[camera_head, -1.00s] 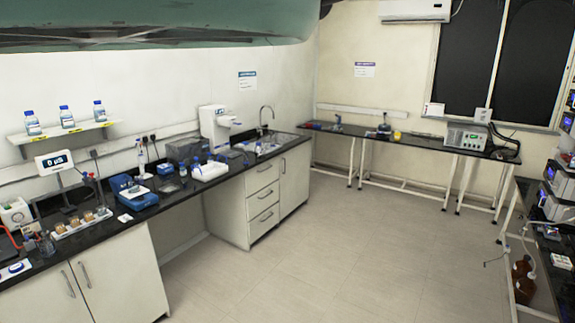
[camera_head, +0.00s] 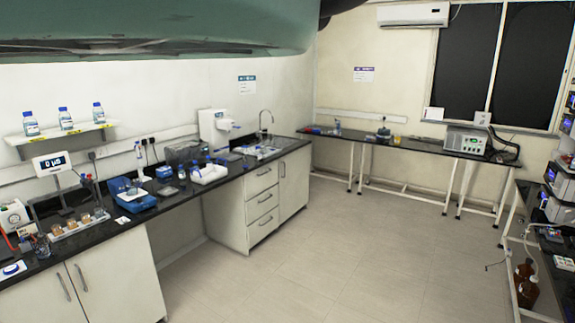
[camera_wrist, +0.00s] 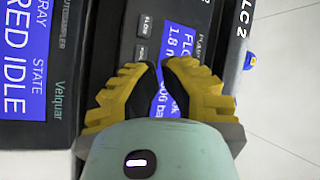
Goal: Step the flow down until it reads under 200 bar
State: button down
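In the wrist view, the pump's blue display (camera_wrist: 175,42) shows sideways, with "FLO" and "1.8 m" legible. A pressure line ending "06 ba" shows between my fingers; its first digit is unclear. Two dark buttons sit beside the display: an upper FLOW button (camera_wrist: 146,25) and a lower button (camera_wrist: 141,53), whose label is hard to read. My gripper (camera_wrist: 160,66) has yellow and black fingers. Its tips are drawn together in front of the panel, partly covering the display, with nothing held. I cannot tell whether they touch the panel. My gripper is out of the head view.
In the wrist view, a neighbouring module's display (camera_wrist: 22,60) reads "IDLE", and an "LC 2" label (camera_wrist: 243,18) marks the casing. In the head view, instrument stacks (camera_head: 560,178) stand at the right edge, brown bottles (camera_head: 525,284) below them. The middle floor is clear.

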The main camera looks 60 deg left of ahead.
jog(key=c, duration=1.7)
grip_release()
jog(key=shift+d, duration=0.1)
jog(key=shift+w+d+b, duration=0.3)
jog(key=shift+d+b, duration=0.05)
jog(key=shift+b, duration=0.35)
grip_shut()
jog(key=shift+d+b, duration=0.4)
jog(key=shift+b, duration=0.2)
jog(key=shift+s+a, duration=0.2)
jog(key=shift+a, duration=0.6)
jog(key=a, duration=0.1)
jog(key=s+a, duration=0.1)
jog(key=a, duration=0.1)
jog(key=s+a+p, duration=0.1)
jog(key=shift+a, duration=0.3)
